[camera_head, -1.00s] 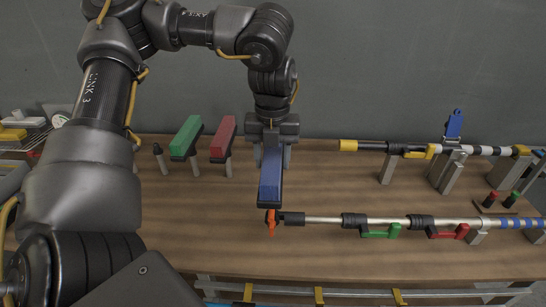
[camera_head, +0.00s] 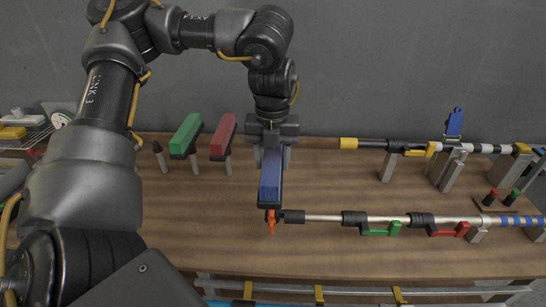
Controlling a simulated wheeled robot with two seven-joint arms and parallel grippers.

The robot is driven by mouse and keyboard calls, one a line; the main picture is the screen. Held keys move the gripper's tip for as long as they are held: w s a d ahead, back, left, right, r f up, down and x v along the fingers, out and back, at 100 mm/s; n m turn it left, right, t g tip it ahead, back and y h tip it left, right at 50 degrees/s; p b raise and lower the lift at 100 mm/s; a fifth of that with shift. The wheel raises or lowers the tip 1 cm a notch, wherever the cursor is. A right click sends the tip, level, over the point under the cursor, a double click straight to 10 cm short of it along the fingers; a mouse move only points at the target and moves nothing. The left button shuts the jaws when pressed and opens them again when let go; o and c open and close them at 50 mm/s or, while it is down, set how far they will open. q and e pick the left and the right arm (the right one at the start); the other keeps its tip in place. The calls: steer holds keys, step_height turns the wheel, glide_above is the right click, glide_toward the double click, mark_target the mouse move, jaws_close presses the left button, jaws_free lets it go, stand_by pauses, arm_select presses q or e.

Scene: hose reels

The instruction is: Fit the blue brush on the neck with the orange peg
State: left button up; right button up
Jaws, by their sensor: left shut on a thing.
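My left gripper (camera_head: 271,150) points down and is shut on the blue brush (camera_head: 270,182), a long block with a dark underside. The near end of the brush is right above the orange peg (camera_head: 271,222). The peg is at the left end of the near pole (camera_head: 325,218), beside its black end piece (camera_head: 293,217). The neck is largely hidden beneath the brush, and I cannot tell whether the brush touches it. My right gripper does not show.
A green brush (camera_head: 187,134) and a red brush (camera_head: 224,136) stand on posts to the left. A second pole with a yellow tip (camera_head: 348,143) lies on supports behind the near pole. Green (camera_head: 382,230) and red (camera_head: 449,230) levers hang on the near pole. The table's front middle is clear.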

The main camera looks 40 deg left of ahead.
arm_select(q)
steer(key=shift+f+b, duration=0.5)
steer(key=shift+f, duration=0.3)
steer(key=shift+f+b, duration=0.7)
steer(key=shift+f, duration=0.45)
steer(key=o, duration=1.2)
steer(key=shift+r, duration=0.1)
step_height(320, 180, up, 11)
steer(key=shift+f+p, duration=0.1)
steer(key=shift+p, duration=0.3)
